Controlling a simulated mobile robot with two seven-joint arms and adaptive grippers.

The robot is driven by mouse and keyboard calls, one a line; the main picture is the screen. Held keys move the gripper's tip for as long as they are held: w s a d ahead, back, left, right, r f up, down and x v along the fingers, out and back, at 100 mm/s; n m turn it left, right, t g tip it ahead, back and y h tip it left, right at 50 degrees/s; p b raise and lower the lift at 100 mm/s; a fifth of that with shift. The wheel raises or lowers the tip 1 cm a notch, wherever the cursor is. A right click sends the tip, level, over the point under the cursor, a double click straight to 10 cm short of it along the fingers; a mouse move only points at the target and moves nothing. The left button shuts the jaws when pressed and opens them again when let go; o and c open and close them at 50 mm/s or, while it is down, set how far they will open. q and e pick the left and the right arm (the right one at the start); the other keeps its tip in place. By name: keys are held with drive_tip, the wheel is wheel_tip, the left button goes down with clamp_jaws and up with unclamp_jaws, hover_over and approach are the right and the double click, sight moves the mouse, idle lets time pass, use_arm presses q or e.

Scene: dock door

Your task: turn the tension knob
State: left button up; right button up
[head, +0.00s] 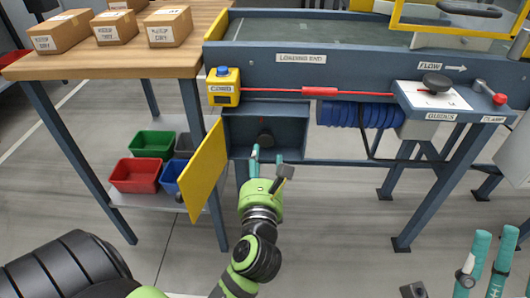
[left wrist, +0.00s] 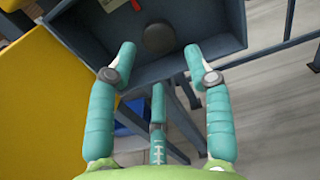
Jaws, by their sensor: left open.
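A dark round knob (head: 265,138), seemingly the tension knob, sits inside an open blue-grey box (head: 292,113) under the conveyor's loading end. It also shows in the left wrist view (left wrist: 158,40). The box's yellow door (head: 204,172) hangs open to the left. My left gripper (head: 266,157) is open and empty, just in front of the box and below the knob. In the left wrist view its fingertips (left wrist: 160,50) are spread to either side of the knob, apparently not touching it. My right gripper (head: 490,240) shows partly at the lower right, away from the box.
A red cord runs from the yellow guard switch (head: 223,87) above the box. A blue coiled hose (head: 357,115) hangs right of it. A wooden table (head: 120,60) with cartons stands left, with red (head: 135,175) and green (head: 152,143) bins below. Open floor lies in front.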

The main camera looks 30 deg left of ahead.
sight(265, 143)
use_arm(q)
drive_tip(key=x, duration=0.5)
drive_tip(key=shift+w+a+b, duration=0.25)
drive_tip(key=shift+w+b, duration=0.05)
drive_tip(key=c, duration=0.8)
